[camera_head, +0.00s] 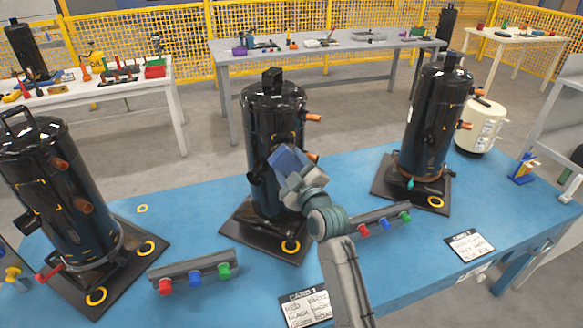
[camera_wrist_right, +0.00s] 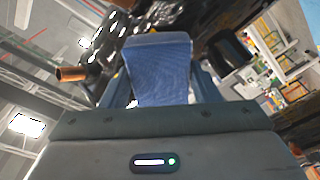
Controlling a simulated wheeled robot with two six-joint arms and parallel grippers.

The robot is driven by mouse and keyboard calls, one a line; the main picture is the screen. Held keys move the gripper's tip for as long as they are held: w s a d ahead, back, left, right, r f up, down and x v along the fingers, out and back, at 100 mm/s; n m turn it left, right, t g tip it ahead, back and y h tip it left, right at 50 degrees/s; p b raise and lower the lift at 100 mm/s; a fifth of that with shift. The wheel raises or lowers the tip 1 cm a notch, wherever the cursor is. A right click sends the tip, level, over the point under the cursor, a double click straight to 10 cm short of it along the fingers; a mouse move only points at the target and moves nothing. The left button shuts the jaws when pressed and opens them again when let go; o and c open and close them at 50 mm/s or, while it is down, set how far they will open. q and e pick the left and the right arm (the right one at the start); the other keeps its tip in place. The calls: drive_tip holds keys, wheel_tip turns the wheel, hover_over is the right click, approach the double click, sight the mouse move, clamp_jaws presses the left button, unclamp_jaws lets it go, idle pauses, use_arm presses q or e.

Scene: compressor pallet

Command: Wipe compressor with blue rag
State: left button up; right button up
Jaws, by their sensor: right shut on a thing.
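Three black compressors stand upright on dark base plates on the blue table: one at the left (camera_head: 62,195), one in the middle (camera_head: 272,125) and one at the right (camera_head: 430,120). My right gripper (camera_head: 296,178) is at the front of the middle compressor, shut on the blue rag (camera_head: 287,160). The rag is against or just in front of the black surface; I cannot tell if it touches. In the right wrist view the rag (camera_wrist_right: 160,70) hangs between the fingers, with the black compressor (camera_wrist_right: 210,22) and a copper stub (camera_wrist_right: 71,74) behind it. My left gripper is not in view.
Racks with red, blue and green caps lie at front left (camera_head: 195,270) and right of my arm (camera_head: 385,218). Handwritten cards (camera_head: 305,308) lie near the front edge. A white tank (camera_head: 481,128) stands at the back right. Other tables stand behind.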

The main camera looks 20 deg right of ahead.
sight(290, 152)
drive_tip(key=shift+w, duration=0.5)
drive_tip(key=shift+r, duration=0.1)
wheel_tip(290, 152, up, 4)
drive_tip(key=p, duration=0.3)
drive_tip(key=shift+s, duration=0.1)
drive_tip(key=shift+f+b, duration=1.45)
drive_tip(key=shift+f, duration=0.65)
drive_tip(key=shift+s+p, duration=0.4)
drive_tip(key=shift+s, duration=0.3)
drive_tip(key=shift+s+d, duration=0.1)
drive_tip(key=shift+s, duration=1.95)
